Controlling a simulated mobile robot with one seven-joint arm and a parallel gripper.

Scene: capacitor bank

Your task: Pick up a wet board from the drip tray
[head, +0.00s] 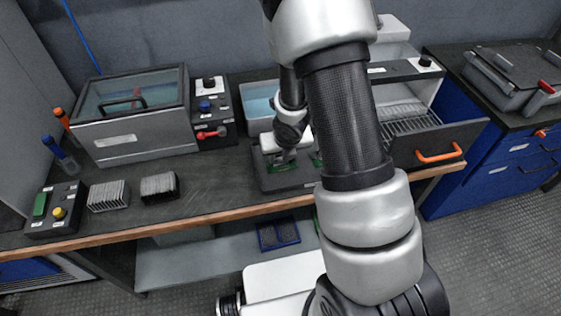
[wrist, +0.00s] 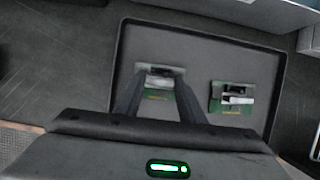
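The dark grey drip tray (head: 268,184) lies at the front of the bench, partly hidden behind my arm in the head view. It fills most of the wrist view (wrist: 262,62). A green board (wrist: 155,95) with a pale metallic part lies on it between and under my fingertips. A second green board (wrist: 231,110) lies to the right, clear of my fingers; a bit of it shows in the head view (head: 317,160). My gripper (wrist: 160,74) points down with its two fingers apart. I cannot tell whether the fingers touch the first board. My gripper also shows in the head view (head: 285,156).
A blue-filled tank (head: 257,98) stands behind the tray. A lidded grey box (head: 130,115) and a switch panel (head: 211,118) stand left. Two finned blocks (head: 108,195) and a button box (head: 55,210) sit at the left front. An orange-handled drawer (head: 438,153) stands open at right.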

